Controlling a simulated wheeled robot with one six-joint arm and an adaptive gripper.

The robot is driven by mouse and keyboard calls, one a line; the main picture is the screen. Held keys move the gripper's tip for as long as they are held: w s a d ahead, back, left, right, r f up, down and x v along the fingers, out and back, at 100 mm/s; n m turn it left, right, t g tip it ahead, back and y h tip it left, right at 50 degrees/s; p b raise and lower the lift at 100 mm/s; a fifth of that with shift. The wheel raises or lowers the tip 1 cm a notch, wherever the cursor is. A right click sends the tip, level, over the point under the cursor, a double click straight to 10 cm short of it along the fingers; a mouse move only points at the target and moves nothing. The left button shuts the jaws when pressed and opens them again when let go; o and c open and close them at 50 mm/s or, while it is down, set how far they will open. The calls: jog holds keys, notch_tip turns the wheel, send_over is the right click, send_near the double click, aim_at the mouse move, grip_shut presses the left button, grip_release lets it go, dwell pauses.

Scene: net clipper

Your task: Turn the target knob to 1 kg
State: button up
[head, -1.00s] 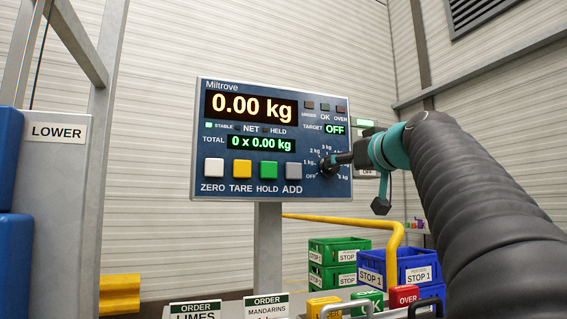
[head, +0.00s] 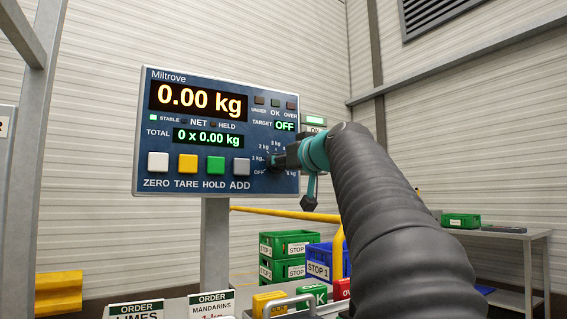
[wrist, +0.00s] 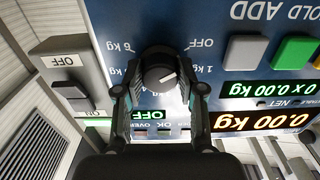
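The target knob (wrist: 158,74) is dark and round with a pale pointer mark, on the blue panel of the Miltrove scale (head: 150,130). The target display (head: 284,126) reads OFF, and the weight display (head: 199,100) reads 0.00 kg. My gripper (wrist: 160,92) faces the knob, with one finger on each side of it. A gap shows between each finger and the knob, so the gripper looks open. In the head view my gripper (head: 276,161) covers most of the knob and part of its dial.
Beside the knob are the ZERO, TARE, HOLD and ADD buttons (head: 241,167). A grey switch box (wrist: 68,82) marked OFF stands close to the panel's edge. Below are a yellow rail (head: 285,215), green crates (head: 290,245) and order cards (head: 212,303).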

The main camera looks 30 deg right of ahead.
jog(key=shift+m, duration=0.3)
jog(key=shift+r+m+p, duration=0.1)
jog(key=shift+m+p, duration=0.9)
jog(key=shift+m, duration=2.6)
jog(key=o, duration=1.1)
jog(key=shift+o, duration=0.2)
jog(key=shift+s, duration=0.1)
jog(key=s, duration=1.1)
jog(key=shift+s+d, duration=0.2)
jog(key=shift+s, duration=0.2)
